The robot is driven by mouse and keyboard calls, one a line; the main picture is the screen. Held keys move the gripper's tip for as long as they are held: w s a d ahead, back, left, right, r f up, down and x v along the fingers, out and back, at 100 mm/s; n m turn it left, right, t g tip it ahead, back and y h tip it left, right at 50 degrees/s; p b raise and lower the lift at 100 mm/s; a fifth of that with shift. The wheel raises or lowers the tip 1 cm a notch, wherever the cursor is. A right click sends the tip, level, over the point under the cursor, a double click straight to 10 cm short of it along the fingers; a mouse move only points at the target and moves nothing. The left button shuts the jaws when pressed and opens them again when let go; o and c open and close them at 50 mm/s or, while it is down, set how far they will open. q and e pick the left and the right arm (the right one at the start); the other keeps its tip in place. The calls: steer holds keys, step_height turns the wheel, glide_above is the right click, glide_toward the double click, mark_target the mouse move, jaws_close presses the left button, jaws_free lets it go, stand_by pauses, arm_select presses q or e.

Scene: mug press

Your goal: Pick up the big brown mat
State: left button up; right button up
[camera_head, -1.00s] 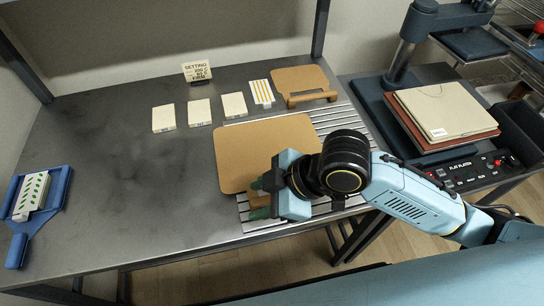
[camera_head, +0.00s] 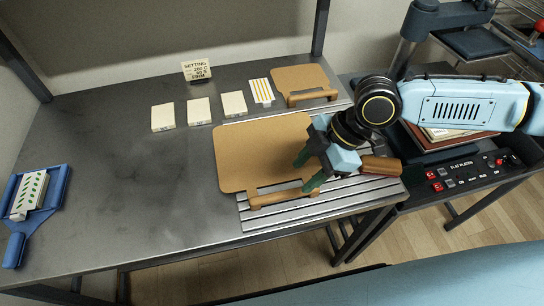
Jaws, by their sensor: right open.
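The big brown mat (camera_head: 252,160) lies flat on the table, partly over the grooved metal strip. Its front edge has a slot and a rounded handle bar (camera_head: 276,197). My right gripper (camera_head: 305,172) is open, with its green fingers over the mat's right front part, near the right end of the handle. No part of the mat is visibly gripped. The gripper and wrist hide the mat's right edge. My left gripper is not in view.
A smaller brown mat (camera_head: 302,79) lies behind. Several cream blocks (camera_head: 199,111), a striped card (camera_head: 262,91) and a setting sign (camera_head: 196,70) stand nearby. A blue tray (camera_head: 47,190) lies far left. The press (camera_head: 431,140) stands right, partly behind my arm. The table's left middle is clear.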

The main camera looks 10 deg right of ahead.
mark_target(287, 192)
steer(key=x, duration=0.3)
steer(key=shift+f, duration=0.1)
steer(key=shift+b+x, duration=0.4)
steer(key=shift+x, duration=0.55)
steer(key=x, duration=0.3)
steer(key=b+x, duration=0.1)
steer(key=shift+w+d+f, duration=0.15)
steer(key=shift+f, duration=0.15)
arm_select(q)
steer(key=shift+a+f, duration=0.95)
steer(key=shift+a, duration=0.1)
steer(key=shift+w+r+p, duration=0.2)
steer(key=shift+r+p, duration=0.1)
steer(key=shift+p, duration=0.05)
arm_select(e)
steer(key=shift+f, duration=0.25)
jaws_close()
